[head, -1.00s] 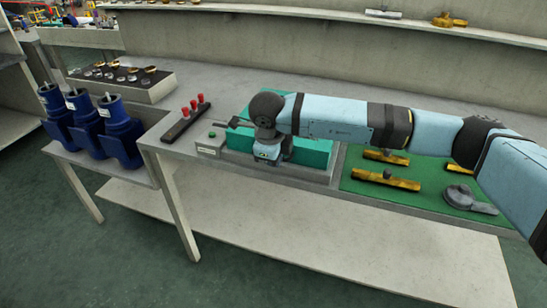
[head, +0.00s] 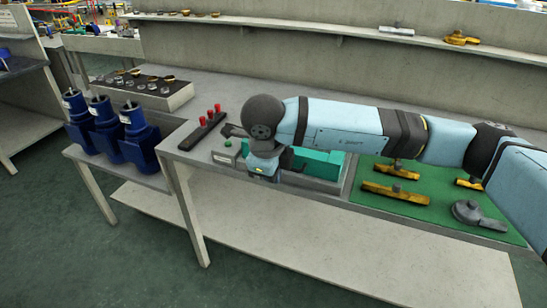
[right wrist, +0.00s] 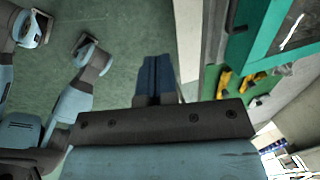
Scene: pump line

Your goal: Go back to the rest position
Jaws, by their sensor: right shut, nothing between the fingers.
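My right arm comes in from the right in the head view, over the front of the bench. Its wrist bends down near the teal box (head: 318,163), and the fingers cannot be made out there. In the right wrist view my right gripper (right wrist: 157,60) has its blue fingers together, with nothing between them, over green floor. The bench's front edge and teal surfaces show to the right of it. My left gripper is not seen in the head view.
Several blue pumps (head: 137,140) stand on a lower table at the left. A black bar with red knobs (head: 209,119) lies on the bench (head: 245,92). A green mat (head: 430,195) holds brass parts (head: 396,193) and a grey part (head: 478,214). The floor in front is clear.

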